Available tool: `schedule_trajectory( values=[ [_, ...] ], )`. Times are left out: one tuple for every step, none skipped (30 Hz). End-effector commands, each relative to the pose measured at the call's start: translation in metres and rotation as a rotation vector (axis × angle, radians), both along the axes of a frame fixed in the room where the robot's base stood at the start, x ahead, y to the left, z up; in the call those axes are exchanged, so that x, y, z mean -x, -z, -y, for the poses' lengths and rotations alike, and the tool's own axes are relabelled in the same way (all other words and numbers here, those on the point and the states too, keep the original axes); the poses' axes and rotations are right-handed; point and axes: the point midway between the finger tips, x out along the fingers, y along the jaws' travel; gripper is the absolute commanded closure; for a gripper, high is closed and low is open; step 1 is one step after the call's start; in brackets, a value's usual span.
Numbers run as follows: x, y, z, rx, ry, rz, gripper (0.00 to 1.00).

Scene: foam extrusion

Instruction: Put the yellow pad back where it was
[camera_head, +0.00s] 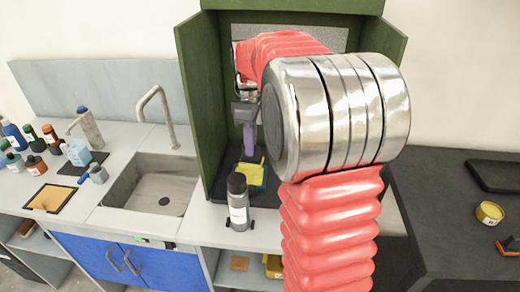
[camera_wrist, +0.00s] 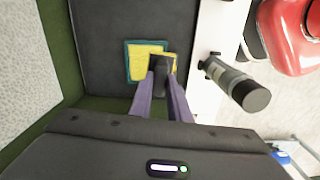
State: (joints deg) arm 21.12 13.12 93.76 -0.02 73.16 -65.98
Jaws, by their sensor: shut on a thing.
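My gripper (camera_wrist: 164,78) points down in the green-walled cabinet, its purple fingers shut on a small yellow pad (camera_wrist: 174,62). Only part of the pad shows beside the dark fingertips. Just left of it in the wrist view lies a flat yellow square (camera_wrist: 143,62) with a teal border (camera_wrist: 128,62). In the head view the gripper (camera_head: 249,153) is right above this yellow patch (camera_head: 249,173). The held pad and the square cannot be clearly told apart there. I cannot tell whether the held pad touches the surface below.
A grey bottle with a dark cap (camera_head: 237,200) stands in front of the cabinet; it also shows in the wrist view (camera_wrist: 235,83). The green cabinet walls (camera_head: 197,100) close in at the sides. A sink (camera_head: 155,190) lies left, a dark counter (camera_head: 440,210) right.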

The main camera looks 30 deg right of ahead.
Motion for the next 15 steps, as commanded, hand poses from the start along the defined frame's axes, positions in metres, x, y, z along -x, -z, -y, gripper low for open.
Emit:
schedule_trajectory(
  values=[
    [0.001,-0.008,-0.018,0.001,-0.006,0.004,1.0],
    [0.002,-0.013,-0.028,0.001,-0.005,0.004,1.0],
    [0.005,-0.018,-0.042,0.001,-0.003,0.003,1.0],
    [0.006,-0.022,-0.051,0.001,-0.002,0.004,1.0],
    [0.008,-0.026,-0.061,0.001,-0.001,0.004,1.0],
    [0.011,-0.031,-0.073,0.001,0.001,0.004,1.0],
    [0.013,-0.035,-0.083,0.001,0.001,0.004,1.0],
    [0.016,-0.038,-0.091,0.001,0.002,0.002,1.0],
    [0.018,-0.043,-0.102,0.001,0.003,0.004,1.0],
    [0.021,-0.045,-0.109,0.001,0.003,0.004,1.0],
    [0.023,-0.049,-0.117,0.001,0.004,0.004,1.0],
    [0.027,-0.052,-0.125,0.001,0.004,0.002,1.0],
    [0.029,-0.054,-0.132,0.001,0.005,0.002,1.0],
    [0.031,-0.056,-0.137,0.001,0.005,0.002,1.0],
    [0.034,-0.059,-0.144,0.0,0.004,0.003,1.0]
  ],
)
